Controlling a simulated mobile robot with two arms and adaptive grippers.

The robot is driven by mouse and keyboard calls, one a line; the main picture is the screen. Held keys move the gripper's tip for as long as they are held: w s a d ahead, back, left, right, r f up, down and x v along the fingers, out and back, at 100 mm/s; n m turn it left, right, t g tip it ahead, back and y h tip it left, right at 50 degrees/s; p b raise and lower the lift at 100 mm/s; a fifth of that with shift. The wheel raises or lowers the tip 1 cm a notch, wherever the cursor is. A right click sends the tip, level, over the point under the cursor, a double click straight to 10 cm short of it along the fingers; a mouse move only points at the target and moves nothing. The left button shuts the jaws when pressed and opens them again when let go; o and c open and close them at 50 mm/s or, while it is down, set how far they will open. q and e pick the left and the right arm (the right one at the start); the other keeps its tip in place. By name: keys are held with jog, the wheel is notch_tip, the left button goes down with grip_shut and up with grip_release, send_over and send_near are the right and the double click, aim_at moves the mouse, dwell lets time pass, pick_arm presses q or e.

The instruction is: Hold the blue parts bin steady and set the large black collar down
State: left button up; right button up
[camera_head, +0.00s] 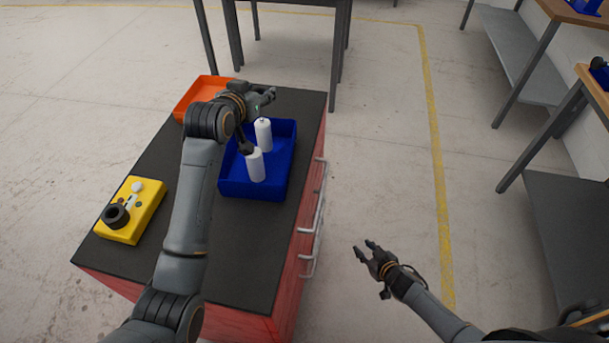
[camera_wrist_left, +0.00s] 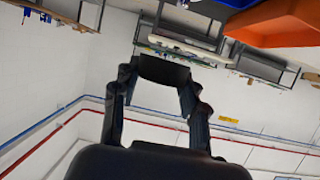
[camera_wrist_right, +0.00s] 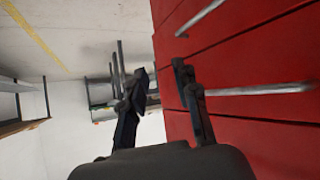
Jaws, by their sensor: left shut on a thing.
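The blue parts bin (camera_head: 228,188) stands on the dark top of a red cabinet, with two white cylinders (camera_head: 256,167) in it. My left gripper (camera_head: 266,96) is above the far end of the bin. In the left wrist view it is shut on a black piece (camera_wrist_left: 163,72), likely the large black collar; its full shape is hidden. A black ring (camera_head: 116,215) sits on a yellow block (camera_head: 150,212) at the near left. My right gripper (camera_head: 366,250) is open and empty beside the cabinet, apart from the bin; its spread fingers also show in the right wrist view (camera_wrist_right: 160,75).
An orange bin (camera_head: 198,92) stands behind the blue one, on the cabinet top (camera_head: 240,245). Silver handles (camera_head: 308,262) stick out from the red drawers on the right side. Tables stand at the back and right. The floor right of the cabinet is clear.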

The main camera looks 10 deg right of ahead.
jog(key=w+a+r+n+t+y, duration=0.2)
jog(key=w+a+r+y, duration=0.1)
jog(key=w+r, duration=0.85)
notch_tip(320, 180, up, 26)
jog(key=n+g+y, duration=0.8)
jog(key=n, duration=0.1)
send_over(258, 199)
jog(key=s+d, duration=0.3)
jog(key=d, duration=0.7)
jog(key=x, duration=1.1)
jog(key=shift+a+f, duration=0.2)
jog(key=shift+a, duration=0.05)
jog(key=shift+c, duration=0.2)
grip_shut()
